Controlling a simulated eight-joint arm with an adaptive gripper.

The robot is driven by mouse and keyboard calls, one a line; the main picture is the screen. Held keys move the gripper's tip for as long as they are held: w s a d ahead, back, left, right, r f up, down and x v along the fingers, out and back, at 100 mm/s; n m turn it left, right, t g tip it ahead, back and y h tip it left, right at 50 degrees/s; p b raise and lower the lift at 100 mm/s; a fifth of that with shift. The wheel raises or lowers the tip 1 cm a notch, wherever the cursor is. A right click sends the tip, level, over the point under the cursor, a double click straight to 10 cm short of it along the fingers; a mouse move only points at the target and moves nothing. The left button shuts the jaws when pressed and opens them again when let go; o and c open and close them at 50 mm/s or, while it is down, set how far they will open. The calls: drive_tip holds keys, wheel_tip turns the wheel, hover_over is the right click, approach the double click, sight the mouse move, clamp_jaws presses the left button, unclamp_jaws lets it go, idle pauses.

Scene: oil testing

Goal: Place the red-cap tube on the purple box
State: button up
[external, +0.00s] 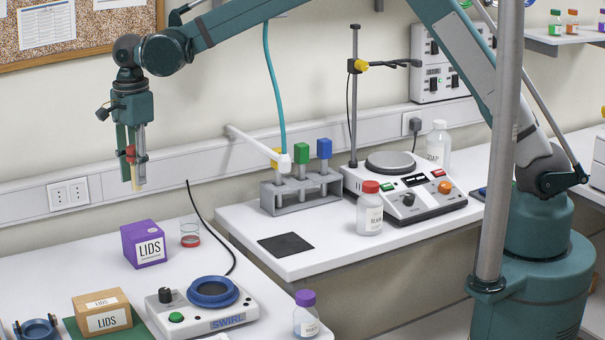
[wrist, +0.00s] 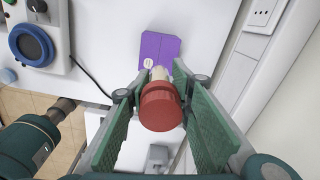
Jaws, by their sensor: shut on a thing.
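The red-cap tube (external: 137,180) hangs upright from my gripper (external: 133,152), with its pale lower part pointing down. The purple box (external: 143,245), labelled LIDS, stands on the left bench, below the tube and apart from it. In the wrist view, the red cap (wrist: 161,107) sits between the two green fingers of my gripper (wrist: 160,82), which are shut on the tube. The purple box (wrist: 152,47) shows beyond the tube there, partly hidden by it.
A cardboard box (external: 103,312) and a SWIRL device (external: 203,308) are in front. A grey rack (external: 300,190) holds tubes with yellow, green and blue caps on the raised bench.

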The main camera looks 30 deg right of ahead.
drive_tip(key=shift+f, duration=0.1)
drive_tip(key=shift+f, duration=3.05)
drive_tip(key=shift+f, duration=0.15)
drive_tip(key=shift+f+p, duration=0.3)
drive_tip(key=shift+f, duration=1.4)
drive_tip(key=shift+f, duration=0.2)
drive_tip(key=o, duration=0.9)
drive_tip(key=shift+r, duration=0.2)
wheel_tip(320, 180, up, 12)
drive_tip(key=shift+s+b, duration=0.1)
drive_tip(key=shift+b, duration=0.2)
